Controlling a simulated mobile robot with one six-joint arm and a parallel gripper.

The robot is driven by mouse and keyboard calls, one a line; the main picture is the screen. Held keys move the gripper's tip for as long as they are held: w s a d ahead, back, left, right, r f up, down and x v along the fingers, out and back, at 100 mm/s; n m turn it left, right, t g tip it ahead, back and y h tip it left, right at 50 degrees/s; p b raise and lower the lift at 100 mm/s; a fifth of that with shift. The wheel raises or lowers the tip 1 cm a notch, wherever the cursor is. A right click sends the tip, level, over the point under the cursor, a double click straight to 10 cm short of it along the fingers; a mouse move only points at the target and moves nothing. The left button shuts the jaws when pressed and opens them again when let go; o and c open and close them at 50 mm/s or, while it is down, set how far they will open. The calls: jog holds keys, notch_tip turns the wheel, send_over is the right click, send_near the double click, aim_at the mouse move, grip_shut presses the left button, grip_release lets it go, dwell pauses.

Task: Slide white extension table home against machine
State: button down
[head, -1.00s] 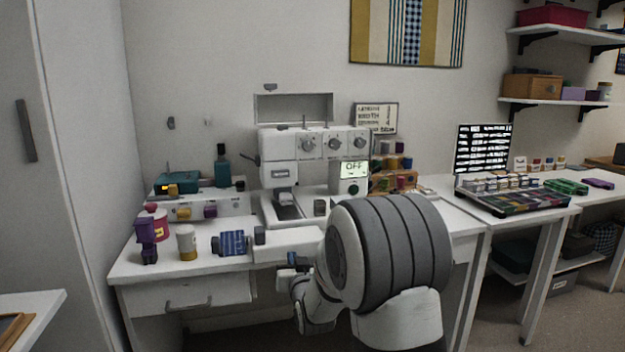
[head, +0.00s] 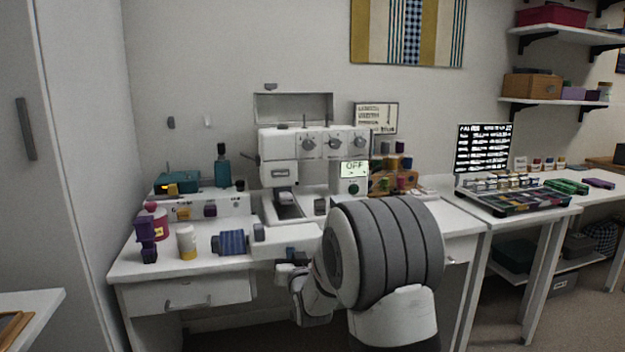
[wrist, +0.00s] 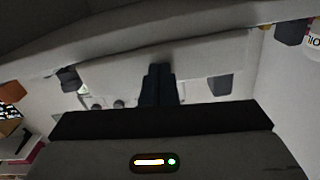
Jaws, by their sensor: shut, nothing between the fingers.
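The white sewing machine (head: 280,146) stands at the back of the table, its small screen reading "OFF". The white extension table (head: 285,240) lies in front of the machine's base, close to the front edge; my arm hides its right part, and I cannot tell whether a gap is left. My gripper (head: 291,254) is at the extension table's front side, fingers shut and empty. In the wrist view the dark fingertips (wrist: 157,72) overlap a pale panel, seemingly the extension table (wrist: 195,66); contact cannot be made out.
A thread rack (head: 392,181) is right of the machine. A drawer (head: 190,293) is below the tabletop.

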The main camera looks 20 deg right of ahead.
jog(key=shift+w, duration=0.9)
jog(key=s+b, duration=0.3)
jog(key=s, duration=0.3)
dwell(0.5)
jog(key=shift+r, duration=0.1)
jog(key=s+r+g+p, duration=0.5)
jog(key=s+r+p, duration=0.3)
jog(key=s+p, duration=0.3)
jog(key=s+r+n+g+p, duration=0.1)
jog(key=s+r+g+p, duration=0.4)
jog(key=s+r+p, duration=0.4)
jog(key=s+r+g+p, duration=0.5)
jog(key=s+r+p, duration=0.3)
jog(key=s+p, duration=0.5)
jog(key=s, duration=0.2)
jog(key=shift+s+a+r, duration=0.15)
jog(key=shift+s+r, duration=0.2)
jog(key=shift+r, duration=0.05)
